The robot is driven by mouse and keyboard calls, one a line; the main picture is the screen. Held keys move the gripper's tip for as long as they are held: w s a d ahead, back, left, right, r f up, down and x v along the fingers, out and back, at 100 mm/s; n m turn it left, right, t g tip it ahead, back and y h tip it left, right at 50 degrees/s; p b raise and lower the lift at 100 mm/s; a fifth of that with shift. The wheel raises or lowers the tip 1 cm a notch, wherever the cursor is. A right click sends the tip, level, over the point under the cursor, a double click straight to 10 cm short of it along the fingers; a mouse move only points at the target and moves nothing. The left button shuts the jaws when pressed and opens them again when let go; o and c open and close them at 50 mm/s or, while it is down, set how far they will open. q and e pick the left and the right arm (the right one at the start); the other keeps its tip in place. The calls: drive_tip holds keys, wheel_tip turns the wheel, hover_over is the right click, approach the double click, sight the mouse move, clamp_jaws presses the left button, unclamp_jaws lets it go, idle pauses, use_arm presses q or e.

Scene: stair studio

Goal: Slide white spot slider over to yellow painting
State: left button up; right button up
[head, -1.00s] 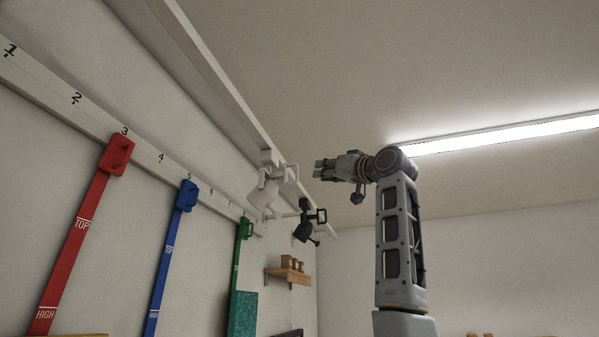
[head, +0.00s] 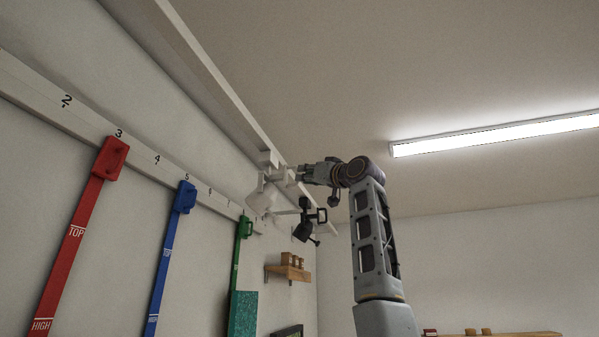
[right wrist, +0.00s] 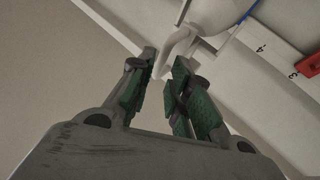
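The white spot slider (head: 262,194) hangs from the pale ceiling rail on the left wall side, with a white handle loop beside it. My right gripper (head: 299,173) is at that handle, reaching in from the right. In the right wrist view, the white handle (right wrist: 172,52) comes down between the tips of my open right gripper (right wrist: 164,66); I cannot tell whether they touch. The white lamp body (right wrist: 215,12) shows just beyond. The yellow painting is not in view now. My left gripper is not in view.
A black spot (head: 304,222) hangs just beyond the white one on the rail (head: 222,100). Red (head: 112,158), blue (head: 185,197) and green (head: 245,227) straps hang from a numbered wall rail. A small wooden shelf (head: 288,272) is farther back.

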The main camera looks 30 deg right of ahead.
drive_tip(key=shift+p+x, duration=1)
drive_tip(key=shift+x, duration=0.9)
drive_tip(key=shift+c, duration=0.2)
clamp_jaws()
